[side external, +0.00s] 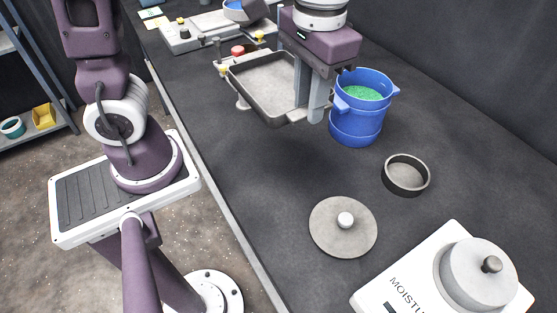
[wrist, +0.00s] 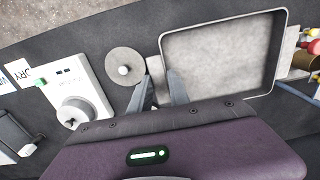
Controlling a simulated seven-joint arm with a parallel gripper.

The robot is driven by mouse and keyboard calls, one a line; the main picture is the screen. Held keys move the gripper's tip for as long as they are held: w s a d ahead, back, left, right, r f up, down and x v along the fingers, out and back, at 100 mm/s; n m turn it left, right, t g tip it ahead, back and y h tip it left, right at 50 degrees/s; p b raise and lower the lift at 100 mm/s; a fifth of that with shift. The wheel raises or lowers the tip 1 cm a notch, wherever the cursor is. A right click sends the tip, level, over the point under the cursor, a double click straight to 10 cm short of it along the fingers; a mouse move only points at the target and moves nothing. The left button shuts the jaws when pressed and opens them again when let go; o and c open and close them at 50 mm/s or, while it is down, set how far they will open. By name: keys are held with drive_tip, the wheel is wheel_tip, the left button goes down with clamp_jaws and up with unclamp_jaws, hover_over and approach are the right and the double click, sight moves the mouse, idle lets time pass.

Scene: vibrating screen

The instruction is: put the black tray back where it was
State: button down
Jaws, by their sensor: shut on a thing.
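The black tray (side external: 268,85) has a dark rim and a bare grey floor, and it looks empty. My gripper (side external: 312,112) is shut on its near right edge in the side view and appears to hold it above the table. In the wrist view the tray (wrist: 222,55) extends up and right from my fingers (wrist: 160,90), which pinch its left side. Part of a device with yellow knobs and a red knob (side external: 238,50) shows around and behind the tray; the tray hides the rest. I cannot tell whether the tray touches it.
A blue bucket (side external: 345,125) with green granules (side external: 362,93) stands close right of my gripper. A shallow round dish (side external: 406,178), a round lid (side external: 343,245) and a white moisture device (side external: 400,293) are nearer. The left middle of the dark table (side external: 235,160) is clear.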

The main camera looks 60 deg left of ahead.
sight(282, 96)
wheel_tip(282, 96, down, 20)
drive_tip(key=shift+r, duration=0.1)
drive_tip(key=shift+f, duration=0.2)
drive_tip(key=c, duration=1.2)
unclamp_jaws()
drive_tip(key=shift+c, duration=0.2)
drive_tip(key=s+a+r, duration=0.1)
drive_tip(key=r, duration=0.5)
drive_tip(key=s+a+r+t, duration=0.1)
drive_tip(key=r, duration=0.6)
drive_tip(key=a+r+t, duration=0.1)
drive_tip(key=r, duration=0.6)
drive_tip(key=shift+s+a+h, duration=0.25)
drive_tip(key=shift+s+h, duration=0.05)
drive_tip(key=shift+s, duration=0.1)
drive_tip(key=shift+t, duration=0.7)
drive_tip(key=s+a+r, duration=0.1)
drive_tip(key=s+r, duration=0.1)
drive_tip(key=shift+s+a+r, duration=0.35)
drive_tip(key=shift+a+r, duration=0.05)
drive_tip(key=s+a+r+t, duration=0.2)
drive_tip(key=s, duration=0.3)
drive_tip(key=shift+s+a+r, duration=0.15)
drive_tip(key=shift+s+a, duration=0.05)
drive_tip(key=shift+s, duration=0.15)
